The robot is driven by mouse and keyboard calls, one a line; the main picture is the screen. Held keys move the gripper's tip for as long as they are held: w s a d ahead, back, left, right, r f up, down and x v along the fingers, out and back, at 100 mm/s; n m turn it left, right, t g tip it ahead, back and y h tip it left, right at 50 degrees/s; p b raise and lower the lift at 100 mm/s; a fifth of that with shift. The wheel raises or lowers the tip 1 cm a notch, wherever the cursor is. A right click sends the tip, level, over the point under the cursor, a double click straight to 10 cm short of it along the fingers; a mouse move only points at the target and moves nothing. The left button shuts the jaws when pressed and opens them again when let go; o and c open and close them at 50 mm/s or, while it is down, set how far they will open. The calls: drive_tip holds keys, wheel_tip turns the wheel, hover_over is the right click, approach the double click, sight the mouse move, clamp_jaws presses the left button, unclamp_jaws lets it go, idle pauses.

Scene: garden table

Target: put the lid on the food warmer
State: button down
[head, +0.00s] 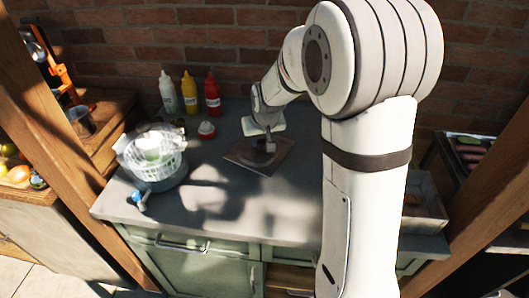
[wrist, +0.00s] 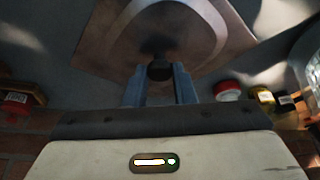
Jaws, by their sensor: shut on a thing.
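My gripper (wrist: 160,84) is shut on the dark knob (wrist: 160,70) of the lid (wrist: 192,22), which shows as a wide rounded shape in the wrist view. In the head view my gripper (head: 268,133) is low over a brown square board (head: 247,160) on the counter, and the lid is mostly hidden. I cannot tell whether the lid touches the board. A round grey pot (head: 163,183) with a blue knob at its front stands at the counter's left; it looks like the food warmer. A pale green-white basket (head: 168,163) sits over its top.
White (head: 167,93), yellow (head: 189,92) and red (head: 212,94) bottles stand at the back by the brick wall. A small red-and-white pot (head: 206,131) is in front of them. The counter's front middle (head: 225,215) is clear. Wooden posts flank the counter.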

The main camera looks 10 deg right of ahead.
sight(261, 151)
drive_tip(key=shift+f, duration=2.5)
drive_tip(key=shift+f, duration=0.15)
drive_tip(key=c, duration=1.2)
unclamp_jaws()
